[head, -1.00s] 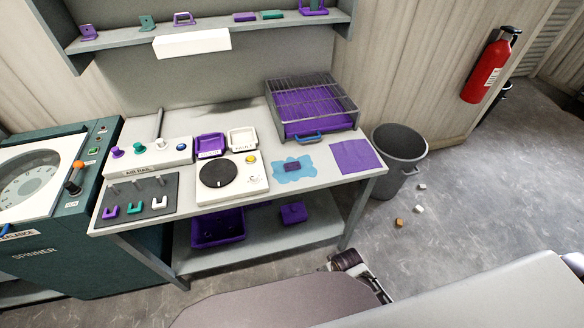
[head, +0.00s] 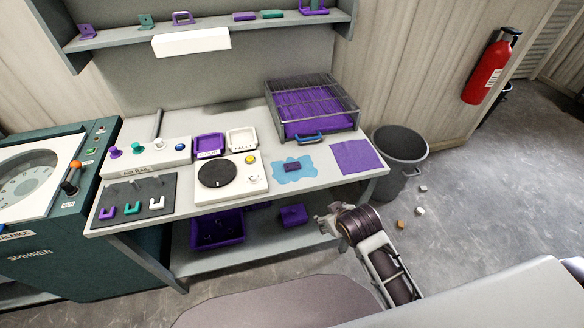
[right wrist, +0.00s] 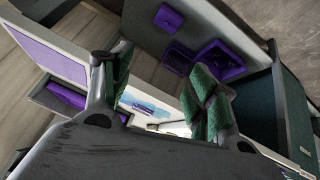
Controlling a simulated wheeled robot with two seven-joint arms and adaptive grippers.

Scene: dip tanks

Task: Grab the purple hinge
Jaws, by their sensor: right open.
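A small flat purple piece (head: 292,167), which looks like the hinge, lies on a light blue patch (head: 283,177) on the bench. A similar flat purple piece (head: 245,16) lies on the wall shelf; I cannot tell for sure which is the hinge. My right gripper (head: 328,220) is in front of the bench's right part, below the bench top and apart from both pieces. In the right wrist view its green-padded fingers (right wrist: 160,80) are spread and empty. Between them the blue patch (right wrist: 143,103) shows partly. My left gripper is out of view.
The bench top (head: 320,180) carries a purple mat (head: 355,156), a wire-topped box (head: 311,105), a white dial unit (head: 232,174) and two small trays. Its front edge lies near my right gripper. A purple bin (head: 217,228) stands on the lower shelf. A grey bucket (head: 400,150) stands to the right.

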